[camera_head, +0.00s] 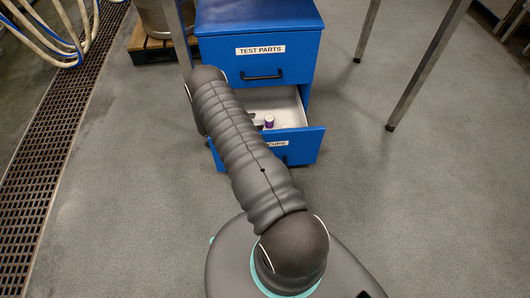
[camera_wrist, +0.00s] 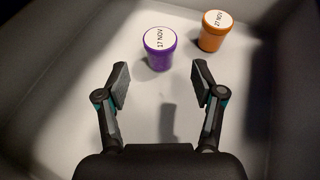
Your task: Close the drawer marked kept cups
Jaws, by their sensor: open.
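The lower drawer (camera_head: 305,142) of the blue cabinet stands pulled out; its label is partly hidden by my arm, with only "CUPS" readable. Its white inside shows in the wrist view (camera_wrist: 60,120). A purple cup (camera_wrist: 160,48) with a white lid marked 17 NOV stands in it, and it also shows in the head view (camera_head: 269,122). An orange cup (camera_wrist: 215,30) marked 27 NOV stands behind it to the right. My gripper (camera_wrist: 160,85) is open and empty above the drawer floor, with the purple cup beyond the fingertips. In the head view my gripper is hidden behind my arm.
The upper drawer, labelled TEST PARTS (camera_head: 262,62), is shut. Metal legs (camera_head: 425,70) stand right of the cabinet. A pallet (camera_head: 150,45) with a metal drum is behind on the left. A floor grate (camera_head: 60,130) and hoses lie at far left. Floor right of the drawer is clear.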

